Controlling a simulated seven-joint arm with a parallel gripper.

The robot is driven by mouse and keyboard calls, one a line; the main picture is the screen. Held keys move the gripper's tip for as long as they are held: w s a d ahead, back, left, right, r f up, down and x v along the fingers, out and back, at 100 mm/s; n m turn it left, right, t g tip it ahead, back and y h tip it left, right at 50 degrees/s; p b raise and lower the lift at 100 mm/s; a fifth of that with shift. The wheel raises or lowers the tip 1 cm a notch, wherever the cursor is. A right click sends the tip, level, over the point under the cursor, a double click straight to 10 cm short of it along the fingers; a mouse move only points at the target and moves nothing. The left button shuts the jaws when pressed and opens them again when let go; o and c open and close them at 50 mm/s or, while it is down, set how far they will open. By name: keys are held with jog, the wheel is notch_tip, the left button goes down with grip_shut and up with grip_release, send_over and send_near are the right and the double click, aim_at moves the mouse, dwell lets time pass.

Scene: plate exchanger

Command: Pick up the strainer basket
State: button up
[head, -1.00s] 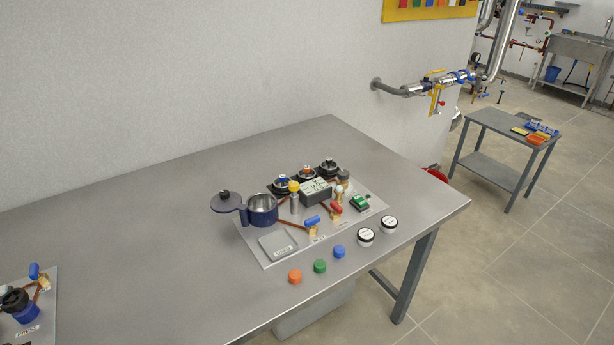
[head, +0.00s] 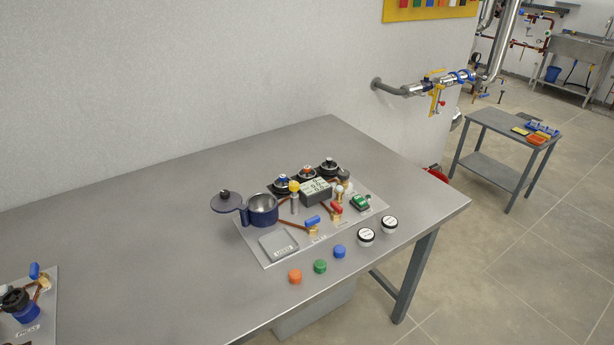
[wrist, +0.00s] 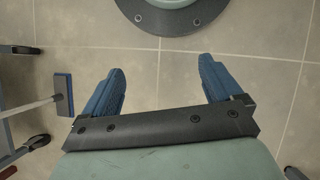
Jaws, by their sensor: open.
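A dark blue pot-like housing (head: 262,216) stands on the grey panel on the bench in the head view. Its dark lid (head: 226,202) is swung out to the left, and the bright metal interior, which looks like the strainer basket (head: 264,203), shows at its open top. The basket's details are too small to tell. My gripper (wrist: 160,85) shows only in the wrist view, with its two blue fingers wide apart and nothing between them. It is over bare tiled floor, away from the bench.
Near the housing are a grey square pad (head: 278,246), a blue-handled valve (head: 312,222), a red-handled valve (head: 336,209) and a display box (head: 316,191). Orange (head: 295,277), green (head: 320,267) and blue (head: 339,252) caps lie at the bench's front edge. The bench's left middle is clear.

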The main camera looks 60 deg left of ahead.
jog(key=w+a+r+n+t+h, duration=0.15)
jog(key=w+a, duration=0.25)
jog(key=w, duration=0.6)
jog(key=w+a+r+n+t, duration=0.1)
jog(key=w+a+n, duration=0.2)
jog(key=w, duration=0.7)
jog(key=w+a+r+n+t, duration=0.1)
jog(key=w+a+r, duration=0.25)
jog(key=w, duration=0.25)
jog(key=w+a+r+n+h, duration=0.1)
jog(key=w+a+r, duration=0.2)
jog(key=w+a, duration=0.25)
jog(key=w+a+r+n+t, duration=0.1)
jog(key=w+a+r, duration=0.2)
jog(key=w, duration=0.3)
jog(key=w+a+r+n+t, duration=0.3)
jog(key=w+a+r, duration=1)
jog(key=a+r, duration=0.25)
jog(key=w+a+r+n+t, duration=0.1)
jog(key=w+a+r+n, duration=0.15)
jog(key=a+r, duration=0.9)
jog(key=w+a+r+n+t, duration=0.1)
jog(key=w+a+r, duration=0.2)
jog(key=a+r, duration=0.8)
notch_tip(320, 180, up, 12)
jog(key=n+g+y, duration=0.4)
jog(key=n, duration=0.1)
send_over(307, 167)
notch_tip(307, 167, down, 14)
jog(key=shift+r, duration=0.15)
